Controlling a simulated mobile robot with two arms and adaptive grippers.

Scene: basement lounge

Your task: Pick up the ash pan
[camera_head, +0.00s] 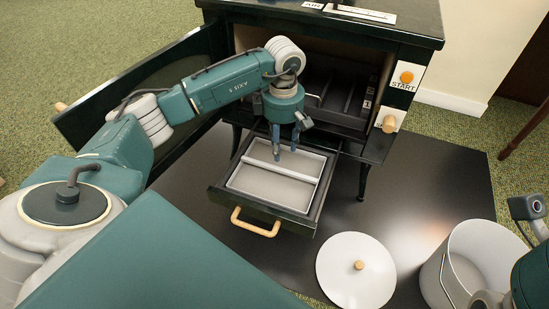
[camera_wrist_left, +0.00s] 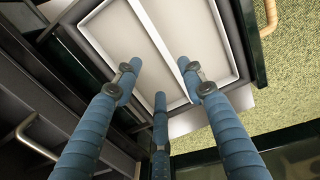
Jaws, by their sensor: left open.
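The ash pan (camera_head: 272,188) is a shallow white rectangular tray with a white bar across it. It sits inside the pulled-out dark drawer (camera_head: 216,197) under the stove. My left gripper (camera_head: 284,150) points down over the back part of the pan, near the bar, with its fingers apart and nothing between them. In the left wrist view the pan (camera_wrist_left: 150,35) lies beyond the open blue fingers (camera_wrist_left: 160,76), and the bar runs up between the two upper fingertips. I cannot tell whether any finger touches it. My right gripper's fingers do not show.
The stove door (camera_head: 90,115) stands open at left, beside my left arm. The drawer has a wooden handle (camera_head: 254,222). A white lid (camera_head: 355,275) and a white bucket (camera_head: 484,250) are on the black floor plate (camera_head: 440,180), the bucket near my right arm.

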